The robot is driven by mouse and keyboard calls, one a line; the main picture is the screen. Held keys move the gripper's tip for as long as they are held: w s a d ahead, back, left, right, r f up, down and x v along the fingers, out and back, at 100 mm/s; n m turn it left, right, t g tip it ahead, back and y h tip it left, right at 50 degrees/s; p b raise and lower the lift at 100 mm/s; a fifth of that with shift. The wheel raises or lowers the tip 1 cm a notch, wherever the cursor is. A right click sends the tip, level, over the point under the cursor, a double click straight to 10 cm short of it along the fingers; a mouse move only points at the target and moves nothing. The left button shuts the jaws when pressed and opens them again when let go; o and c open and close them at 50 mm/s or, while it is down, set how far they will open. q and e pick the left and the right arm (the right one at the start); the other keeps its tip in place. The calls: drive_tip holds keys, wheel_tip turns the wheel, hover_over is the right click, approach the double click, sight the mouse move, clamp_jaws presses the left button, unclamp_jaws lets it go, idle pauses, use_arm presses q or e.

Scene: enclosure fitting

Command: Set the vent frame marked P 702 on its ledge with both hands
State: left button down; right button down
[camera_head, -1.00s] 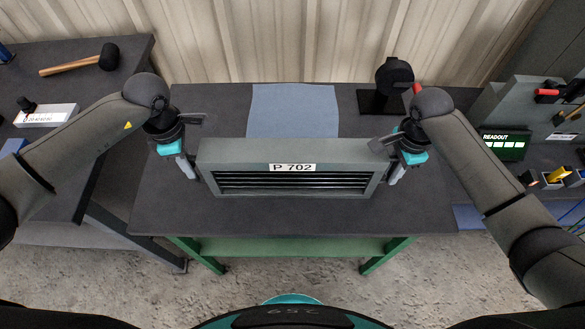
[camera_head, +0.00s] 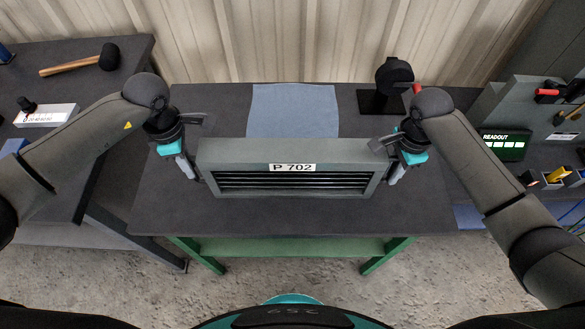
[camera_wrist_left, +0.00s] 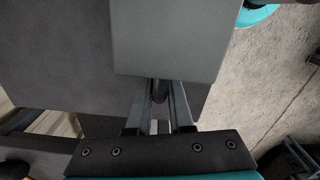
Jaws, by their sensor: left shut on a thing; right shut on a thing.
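The grey vent frame (camera_head: 290,152) with dark slats and a white label reading P 702 is in the middle of the head view, over the dark workbench. My left gripper (camera_head: 197,174) is shut on its left end, and my right gripper (camera_head: 388,178) is shut on its right end. In the left wrist view the frame's grey side (camera_wrist_left: 165,38) fills the upper middle, and my left gripper's fingers (camera_wrist_left: 160,105) close around a short dark bar at its edge. Whether the frame touches the bench is unclear. I cannot make out a ledge.
A blue-grey mat (camera_head: 293,108) lies on the workbench (camera_head: 300,218) behind the frame. A black stand (camera_head: 380,100) is at the back right. A mallet (camera_head: 85,61) lies on the left table. A readout panel (camera_head: 503,144) is at the right. The front bench strip is clear.

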use_arm(q)
drive_tip(key=shift+w+r, duration=0.1)
drive_tip(key=shift+r, duration=0.05)
use_arm(e)
drive_tip(key=shift+w+r, duration=0.1)
use_arm(q)
drive_tip(key=shift+r, duration=0.1)
use_arm(e)
drive_tip(key=shift+r, duration=0.1)
